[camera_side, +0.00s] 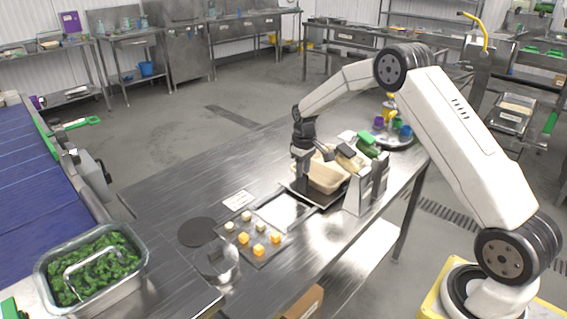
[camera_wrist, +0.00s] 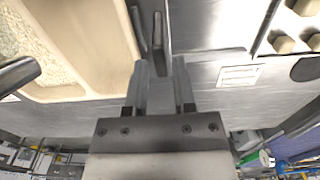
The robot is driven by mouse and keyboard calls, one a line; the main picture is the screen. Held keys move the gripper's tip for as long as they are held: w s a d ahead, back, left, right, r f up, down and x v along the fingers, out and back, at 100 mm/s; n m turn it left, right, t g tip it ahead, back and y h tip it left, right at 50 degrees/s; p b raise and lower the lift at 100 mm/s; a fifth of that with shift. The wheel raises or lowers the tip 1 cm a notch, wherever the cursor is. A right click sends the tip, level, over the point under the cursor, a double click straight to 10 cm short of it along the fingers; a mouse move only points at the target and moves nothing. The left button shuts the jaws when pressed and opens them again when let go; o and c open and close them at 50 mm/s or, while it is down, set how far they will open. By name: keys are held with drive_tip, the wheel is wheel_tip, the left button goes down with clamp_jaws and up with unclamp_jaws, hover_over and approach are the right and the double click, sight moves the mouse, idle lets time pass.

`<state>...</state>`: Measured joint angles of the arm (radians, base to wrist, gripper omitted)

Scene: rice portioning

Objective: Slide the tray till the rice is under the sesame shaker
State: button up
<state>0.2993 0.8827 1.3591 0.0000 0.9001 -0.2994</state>
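A beige tray (camera_side: 322,180) with pale rice in it sits on a dark-edged plate on the steel table. In the wrist view the tray (camera_wrist: 115,50) fills the upper left, with the rice (camera_wrist: 35,55) inside it. My gripper (camera_side: 300,188) points down at the tray's left end. In the wrist view the gripper's fingers (camera_wrist: 160,72) stand apart beside the tray's right wall. A grey surface shows between them, and I cannot tell whether they clamp anything. I cannot pick out the sesame shaker for sure. A dark-handled scoop-like thing hangs over the tray.
A steel holder (camera_side: 368,188) stands to the tray's right. A flat plate (camera_side: 254,240) with yellow and pale cubes lies to the left, near a dark disc (camera_side: 198,232) and a white label (camera_side: 238,200). A round platter (camera_side: 398,141) with coloured bottles stands behind right.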

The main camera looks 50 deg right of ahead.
drive_tip(key=shift+f, duration=1.95)
clamp_jaws()
